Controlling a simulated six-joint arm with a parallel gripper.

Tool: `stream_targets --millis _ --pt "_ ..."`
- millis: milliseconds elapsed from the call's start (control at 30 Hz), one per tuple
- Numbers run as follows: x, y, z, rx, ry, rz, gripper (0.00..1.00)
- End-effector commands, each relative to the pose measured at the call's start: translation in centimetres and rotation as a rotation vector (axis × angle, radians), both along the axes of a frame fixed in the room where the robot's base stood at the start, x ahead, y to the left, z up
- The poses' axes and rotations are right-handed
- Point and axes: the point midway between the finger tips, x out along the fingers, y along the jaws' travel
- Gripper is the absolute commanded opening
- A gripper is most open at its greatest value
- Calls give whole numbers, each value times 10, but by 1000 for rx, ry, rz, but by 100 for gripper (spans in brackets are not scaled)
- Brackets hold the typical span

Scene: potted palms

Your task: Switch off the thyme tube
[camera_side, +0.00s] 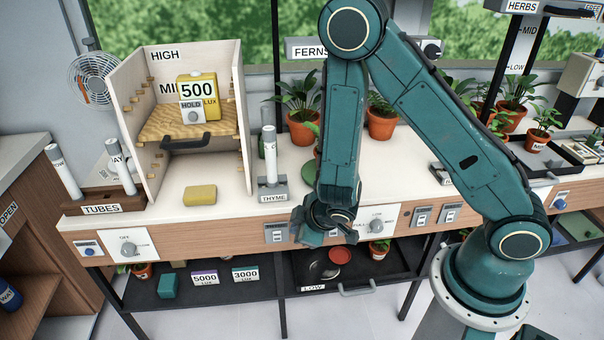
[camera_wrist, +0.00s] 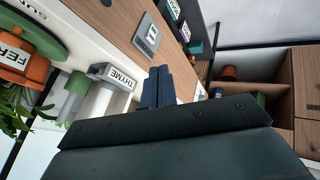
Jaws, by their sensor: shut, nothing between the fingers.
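The thyme tube (camera_side: 269,156) is white and stands upright in a grey holder (camera_side: 273,190) marked THYME on the counter. The holder's label (camera_wrist: 112,76) shows upside down in the wrist view. A grey switch plate (camera_side: 276,234) sits on the wooden front panel below the holder, and it also shows in the wrist view (camera_wrist: 152,36). My gripper (camera_side: 302,234) is in front of the panel, just right of this plate. In the wrist view its dark blue fingers (camera_wrist: 158,72) are shut and empty, with the plate beyond their tips. I cannot tell whether they touch the panel.
Two similar switch plates (camera_side: 420,216) (camera_side: 450,213) and a dial (camera_side: 377,225) are farther right on the panel. Another dial (camera_side: 128,250) is at the left. A wooden stand (camera_side: 155,180) holds a yellow lux meter (camera_side: 208,88). A dark drawer (camera_side: 318,289) is open below.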

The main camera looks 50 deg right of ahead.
Motion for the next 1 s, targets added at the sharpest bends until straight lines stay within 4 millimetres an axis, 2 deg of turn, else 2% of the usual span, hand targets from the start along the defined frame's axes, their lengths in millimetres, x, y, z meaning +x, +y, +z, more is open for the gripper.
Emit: stream_targets --millis 100,300,1000 --pt "-4 4 -17 -16 3 42 0" --pt "-9 9 -35 -29 -2 95 0" --pt "-9 11 -43 -33 -4 113 0"
